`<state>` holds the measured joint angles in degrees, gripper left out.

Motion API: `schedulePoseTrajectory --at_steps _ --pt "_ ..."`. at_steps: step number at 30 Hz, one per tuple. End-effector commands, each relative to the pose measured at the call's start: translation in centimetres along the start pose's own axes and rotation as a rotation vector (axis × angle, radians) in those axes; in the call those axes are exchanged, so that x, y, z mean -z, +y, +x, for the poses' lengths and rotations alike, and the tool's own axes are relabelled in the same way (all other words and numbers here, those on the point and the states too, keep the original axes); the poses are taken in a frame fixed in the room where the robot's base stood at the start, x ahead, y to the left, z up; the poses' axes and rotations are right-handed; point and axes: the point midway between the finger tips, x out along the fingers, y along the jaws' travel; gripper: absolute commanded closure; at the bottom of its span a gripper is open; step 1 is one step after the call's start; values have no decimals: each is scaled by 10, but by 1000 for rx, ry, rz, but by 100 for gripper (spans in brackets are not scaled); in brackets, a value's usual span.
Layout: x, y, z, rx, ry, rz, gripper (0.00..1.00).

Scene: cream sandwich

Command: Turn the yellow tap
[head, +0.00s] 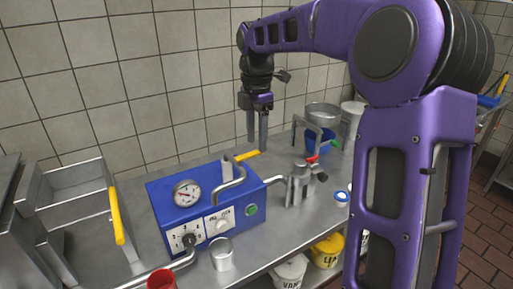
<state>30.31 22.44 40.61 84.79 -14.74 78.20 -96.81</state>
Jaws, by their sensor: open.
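The yellow tap handle (247,155) sits on top of the blue machine (204,205), towards its right rear, next to a bent metal pipe (229,187). My gripper (257,147) points down above and close behind the yellow handle. Its two fingers are slightly apart with nothing between them. I cannot tell whether a fingertip touches the handle.
A red-handled metal fitting (299,185) stands right of the blue machine. A metal pot (322,114) on a stand is at the back right. A metal cup (221,254) and a red cup (161,279) are in front. A yellow-handled metal bin (75,205) is at left.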

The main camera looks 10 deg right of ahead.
Motion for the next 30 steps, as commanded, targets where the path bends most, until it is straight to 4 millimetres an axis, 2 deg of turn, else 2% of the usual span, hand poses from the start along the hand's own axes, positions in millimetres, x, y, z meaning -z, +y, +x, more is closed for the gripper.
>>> schedulePoseTrajectory --at_steps 1,6,15,24,30 --pt "0 0 8 2 1 0 48" --pt "0 0 19 0 1 0 48" --pt "0 0 20 0 1 0 48" --pt "0 0 20 0 1 0 100" --pt "0 0 20 0 1 0 100"
